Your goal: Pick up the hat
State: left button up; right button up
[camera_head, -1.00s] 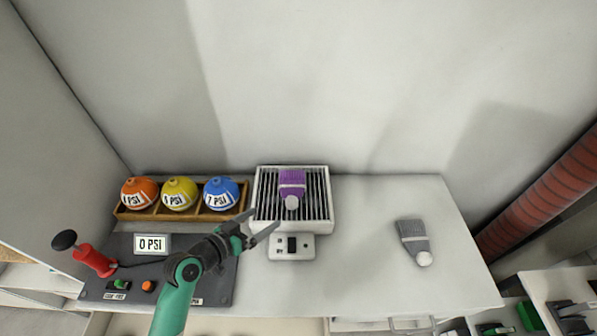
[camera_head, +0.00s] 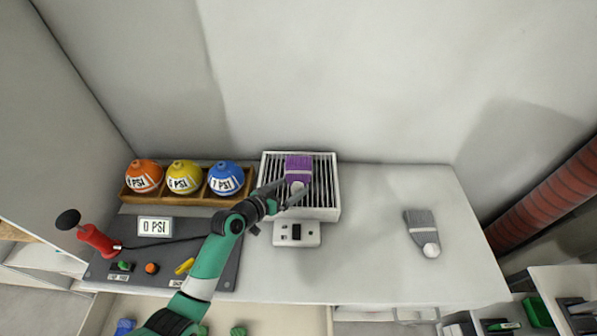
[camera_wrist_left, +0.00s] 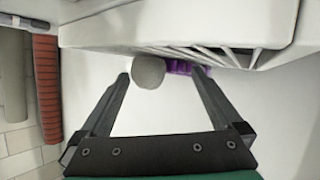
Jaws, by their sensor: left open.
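A purple knit hat (camera_head: 298,168) with a pale pompom lies on the white slatted rack. A grey hat (camera_head: 421,231) with a white pompom lies on the table to the right. My left gripper (camera_head: 290,193) is open at the pompom end of the purple hat. In the left wrist view, the grey-looking pompom (camera_wrist_left: 148,71) shows between the open fingers near their tips, and a strip of the purple knit (camera_wrist_left: 183,67) shows behind it. I cannot tell whether the fingers touch the hat. My right gripper is not in view.
The white slatted rack (camera_head: 330,205) has a small switch box (camera_head: 312,236) in front. Orange, yellow and blue balls marked PSI sit in a wooden tray (camera_head: 130,196) at left, behind a dark pump panel (camera_head: 225,272). The table's middle right (camera_head: 370,240) is clear.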

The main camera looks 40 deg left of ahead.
pick_arm(q)
jog(key=shift+w+f, duration=0.15)
jog(key=shift+w, duration=0.25)
grip_shut()
dwell(0.4)
jog(key=shift+r, duration=0.4)
notch_tip(320, 180, up, 3)
jog(key=shift+f+p, duration=0.2)
jog(key=shift+p, duration=0.45)
jog(key=s+d+r+p, duration=0.6)
jog(key=d+r, duration=0.3)
jog(key=d, duration=0.3)
jog(key=shift+v, duration=0.8)
